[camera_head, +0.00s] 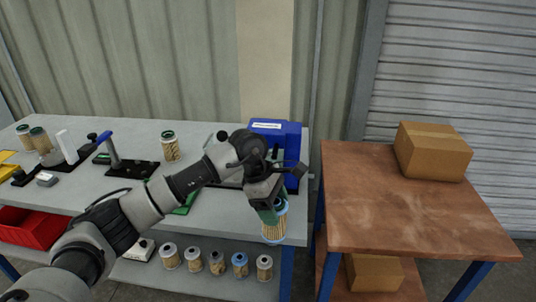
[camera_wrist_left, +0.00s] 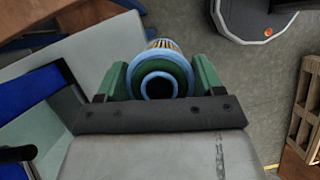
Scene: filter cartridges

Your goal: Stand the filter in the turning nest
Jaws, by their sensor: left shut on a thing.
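My left gripper (camera_head: 269,208) is shut on a filter (camera_head: 274,230), a pleated yellowish cartridge with light blue end rings. It holds the filter over the right front edge of the grey workbench. In the left wrist view, the filter's blue and green ringed end (camera_wrist_left: 160,83) sits between the two green fingers of the gripper (camera_wrist_left: 161,82). A blue machine (camera_head: 280,140) stands behind my gripper at the bench's right end. My arm hides part of the bench there, and I cannot make out the turning nest. My right gripper is not in view.
More filters stand on the grey bench (camera_head: 225,222), one (camera_head: 170,146) near its middle. Several filters (camera_head: 240,264) stand on the lower shelf. A red bin (camera_head: 33,228) is at the left. A brown table (camera_head: 410,215) with a cardboard box (camera_head: 432,150) stands to the right.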

